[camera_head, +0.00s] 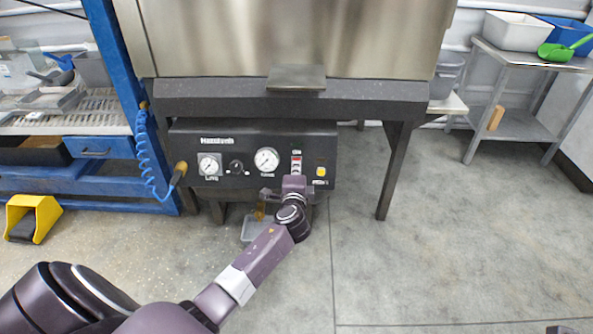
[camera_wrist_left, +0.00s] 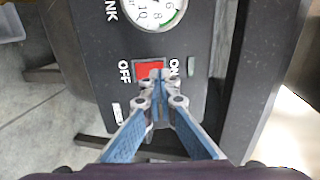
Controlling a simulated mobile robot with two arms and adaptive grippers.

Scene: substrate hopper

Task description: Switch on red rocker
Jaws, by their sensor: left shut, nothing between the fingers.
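The red rocker (camera_wrist_left: 147,68) sits on a dark control panel (camera_head: 253,137), between the labels OFF and ON in the left wrist view. Its red face also shows small in the head view (camera_head: 296,158). My left gripper (camera_wrist_left: 158,77) is shut and empty, with its fingertips over the ON-side part of the rocker and hiding some of it. I cannot tell whether the tips touch it. In the head view my left gripper (camera_head: 295,178) is just below the rocker, its fingers hard to make out.
Gauges (camera_head: 266,160) and a black knob (camera_head: 236,167) are left of the rocker; a yellow button (camera_head: 320,171) is right of it. The steel hopper (camera_head: 300,38) overhangs the panel, and its dark leg (camera_head: 393,170) stands to the right. Floor at right is clear.

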